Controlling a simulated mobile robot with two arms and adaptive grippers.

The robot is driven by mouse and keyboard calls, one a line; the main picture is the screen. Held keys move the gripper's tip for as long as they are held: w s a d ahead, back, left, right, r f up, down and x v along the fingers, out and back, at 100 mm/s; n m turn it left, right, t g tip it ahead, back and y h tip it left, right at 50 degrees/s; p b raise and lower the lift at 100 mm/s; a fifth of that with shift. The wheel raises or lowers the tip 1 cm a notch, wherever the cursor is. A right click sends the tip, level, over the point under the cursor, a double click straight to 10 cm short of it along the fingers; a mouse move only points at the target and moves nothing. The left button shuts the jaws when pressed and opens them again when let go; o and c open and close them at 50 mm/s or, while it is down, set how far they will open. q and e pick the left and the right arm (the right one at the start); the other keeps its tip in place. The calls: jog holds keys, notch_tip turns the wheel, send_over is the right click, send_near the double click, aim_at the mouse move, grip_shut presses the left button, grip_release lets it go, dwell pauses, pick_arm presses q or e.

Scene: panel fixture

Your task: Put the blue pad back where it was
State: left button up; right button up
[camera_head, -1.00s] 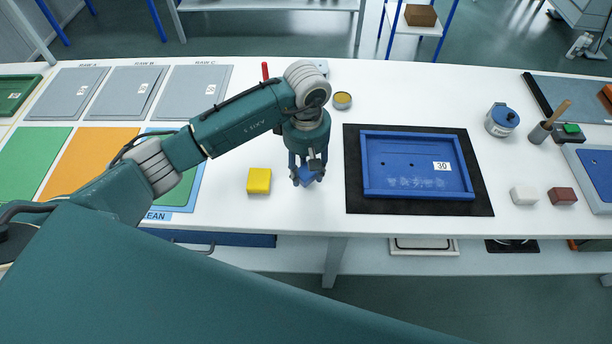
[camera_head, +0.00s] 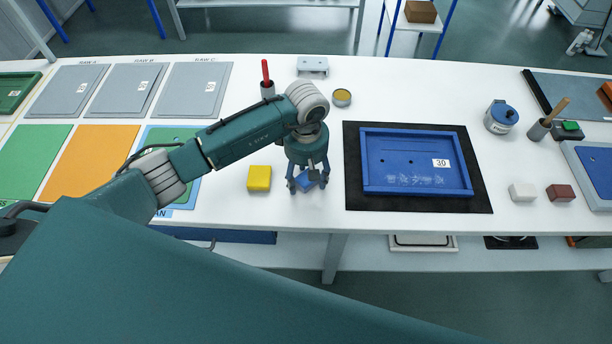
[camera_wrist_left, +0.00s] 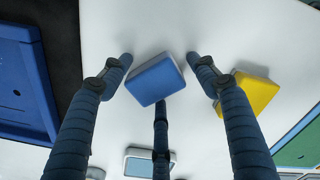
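The blue pad (camera_head: 305,185) lies on the white bench just right of the yellow pad (camera_head: 259,178), partly hidden by my left gripper in the head view. My left gripper (camera_head: 307,186) points down over it with its fingers spread. In the left wrist view the blue pad (camera_wrist_left: 155,79) sits between the three open fingers (camera_wrist_left: 159,72), with gaps at the two side fingertips; contact with the third finger is unclear. The yellow pad (camera_wrist_left: 250,92) is beside the right-hand finger there. My right gripper is not in view.
A blue tray (camera_head: 415,196) marked 30 lies on a black mat (camera_head: 480,207) to the right. A yellow-topped tin (camera_head: 341,98) and a red-handled tool in a cup (camera_head: 267,88) stand behind. White (camera_head: 522,193) and brown (camera_head: 561,195) blocks lie far right.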

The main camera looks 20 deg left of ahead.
aim_at(306, 178)
pick_arm(q)
jog(key=shift+r, duration=0.1)
jog(key=shift+r, duration=0.25)
notch_tip(306, 178, up, 12)
jog(key=b, duration=0.3)
jog(key=shift+f, duration=0.15)
jog(key=shift+f, duration=0.1)
